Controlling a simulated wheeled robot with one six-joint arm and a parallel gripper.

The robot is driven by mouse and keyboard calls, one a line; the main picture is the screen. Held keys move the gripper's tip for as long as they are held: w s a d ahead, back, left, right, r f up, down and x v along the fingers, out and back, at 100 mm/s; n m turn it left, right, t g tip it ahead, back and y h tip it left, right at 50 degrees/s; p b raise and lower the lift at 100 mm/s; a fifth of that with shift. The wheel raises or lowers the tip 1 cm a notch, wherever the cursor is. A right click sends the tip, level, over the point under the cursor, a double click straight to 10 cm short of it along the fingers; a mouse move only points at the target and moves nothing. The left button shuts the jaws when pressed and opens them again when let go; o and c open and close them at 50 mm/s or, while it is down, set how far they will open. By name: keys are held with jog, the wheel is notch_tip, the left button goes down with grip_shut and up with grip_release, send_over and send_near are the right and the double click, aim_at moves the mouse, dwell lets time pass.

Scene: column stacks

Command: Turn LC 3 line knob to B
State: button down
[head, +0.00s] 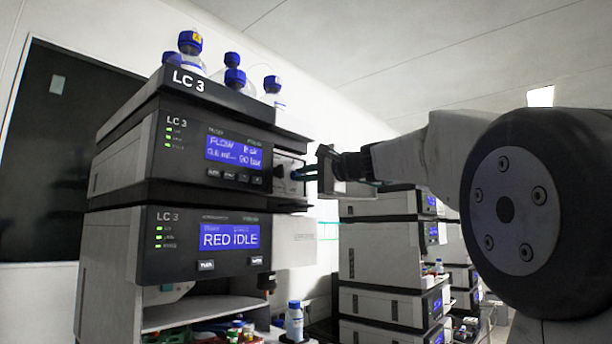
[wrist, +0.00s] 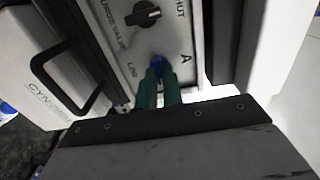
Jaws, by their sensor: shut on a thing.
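The LC 3 stack (head: 190,150) stands left of centre in the head view. My gripper (head: 302,174) reaches from the right to the side panel of its upper module. In the wrist view my gripper's green fingers (wrist: 159,84) are shut on the blue line knob (wrist: 157,64). The word LINE, partly readable, is left of the knob, and the letter A is to its right. The fingers hide most of the knob, so I cannot tell where its pointer stands. No B shows.
A black purge valve knob (wrist: 143,14) sits on the same panel, beyond the line knob. A black handle (wrist: 62,78) sticks out at the left. Blue-capped bottles (head: 235,80) stand on the stack. Other stacks (head: 380,250) stand behind, to the right.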

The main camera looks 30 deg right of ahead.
jog(key=c, duration=1.5)
grip_release()
jog(key=shift+c, duration=0.2)
jog(key=v, duration=0.7)
jog(key=shift+s+d, duration=0.2)
jog(key=shift+s, duration=0.15)
